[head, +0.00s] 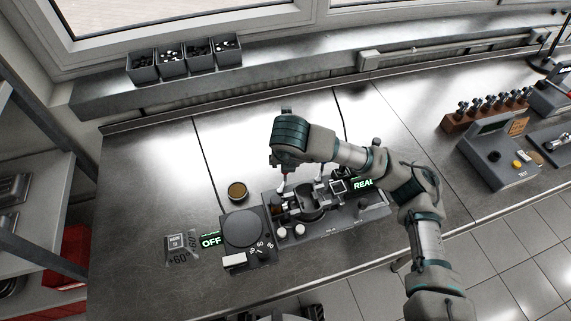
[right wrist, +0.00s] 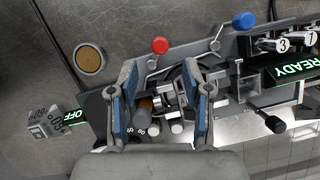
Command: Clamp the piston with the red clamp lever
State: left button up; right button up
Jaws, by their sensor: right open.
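The red clamp lever's knob (right wrist: 160,46) shows in the right wrist view, just beyond my fingertips and between their lines. A blue-knobbed lever (right wrist: 244,20) stands to its right. My right gripper (right wrist: 161,78) is open and empty, with its two blue-padded fingers spread over the clamp fixture. In the head view my right gripper (head: 300,184) hangs above the fixture (head: 310,207) and hides part of it. Metal parts show between the fingers in the wrist view, but I cannot tell which is the piston. My left gripper is not in view.
A dial unit (head: 243,230) with a lit OFF sign stands left of the fixture. A brown-topped round cup (head: 237,190) sits behind it. A lit READY sign (right wrist: 294,68) is beside the fixture. A test console (head: 497,155) stands far right.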

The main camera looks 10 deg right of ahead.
jog(key=v, duration=0.5)
jog(key=shift+r, duration=0.1)
dwell(0.3)
